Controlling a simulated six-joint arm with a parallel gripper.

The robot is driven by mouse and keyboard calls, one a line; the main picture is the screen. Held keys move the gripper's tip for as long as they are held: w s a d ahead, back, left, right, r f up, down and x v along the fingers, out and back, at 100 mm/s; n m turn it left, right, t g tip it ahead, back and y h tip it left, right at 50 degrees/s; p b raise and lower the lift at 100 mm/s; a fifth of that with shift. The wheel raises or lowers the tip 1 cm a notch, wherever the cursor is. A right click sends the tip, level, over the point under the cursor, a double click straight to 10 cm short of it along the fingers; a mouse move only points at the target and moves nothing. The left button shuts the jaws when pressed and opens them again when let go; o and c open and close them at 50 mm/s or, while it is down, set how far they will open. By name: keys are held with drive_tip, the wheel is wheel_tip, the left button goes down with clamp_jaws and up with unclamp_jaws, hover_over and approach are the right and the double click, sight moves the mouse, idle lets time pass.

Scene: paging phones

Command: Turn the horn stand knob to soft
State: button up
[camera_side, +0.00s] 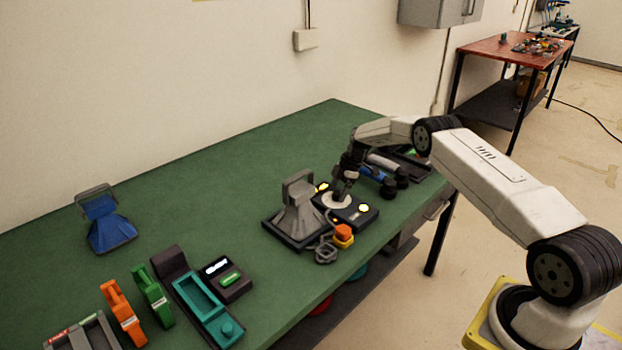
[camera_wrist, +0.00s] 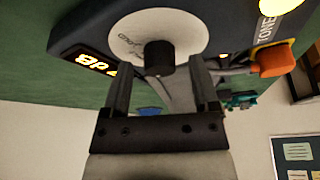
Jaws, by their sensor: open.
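The horn stand is a dark base (camera_side: 280,230) with a grey horn (camera_side: 298,210) on it, at the middle of the green table. A pale round dial plate (camera_side: 335,201) lies on its right part, below my gripper (camera_side: 343,190). In the wrist view the dark knob (camera_wrist: 159,58) stands at the middle of the dial plate (camera_wrist: 180,25). The open fingers of my gripper (camera_wrist: 159,70) lie to either side of the knob, with a gap on each side. The dial lettering is only partly readable, and I cannot tell the knob's setting.
A lit yellow display (camera_wrist: 97,63) and an orange button (camera_wrist: 273,60) flank the dial. Green table behind is clear.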

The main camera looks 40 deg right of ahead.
drive_tip(key=v, duration=0.7)
drive_tip(key=shift+d, duration=0.15)
drive_tip(key=shift+r, duration=0.2)
drive_tip(key=s+a+r+m+h, duration=0.1)
drive_tip(key=s+a+r+m, duration=0.35)
drive_tip(key=a, duration=0.35)
drive_tip(key=s+a+r+m+h, duration=0.25)
drive_tip(key=s+a+r, duration=0.2)
drive_tip(key=a, duration=0.35)
drive_tip(key=s+a+m, duration=0.3)
drive_tip(key=s+a, duration=0.1)
drive_tip(key=s, duration=0.6)
drive_tip(key=s+a+m+t, duration=0.1)
drive_tip(key=s+a+m, duration=0.2)
drive_tip(key=s, duration=0.6)
drive_tip(key=shift+s+a+r+m, duration=0.3)
drive_tip(key=shift+s+a, duration=0.05)
drive_tip(key=shift+a, duration=0.85)
drive_tip(key=shift+h, duration=0.25)
drive_tip(key=shift+c, duration=0.2)
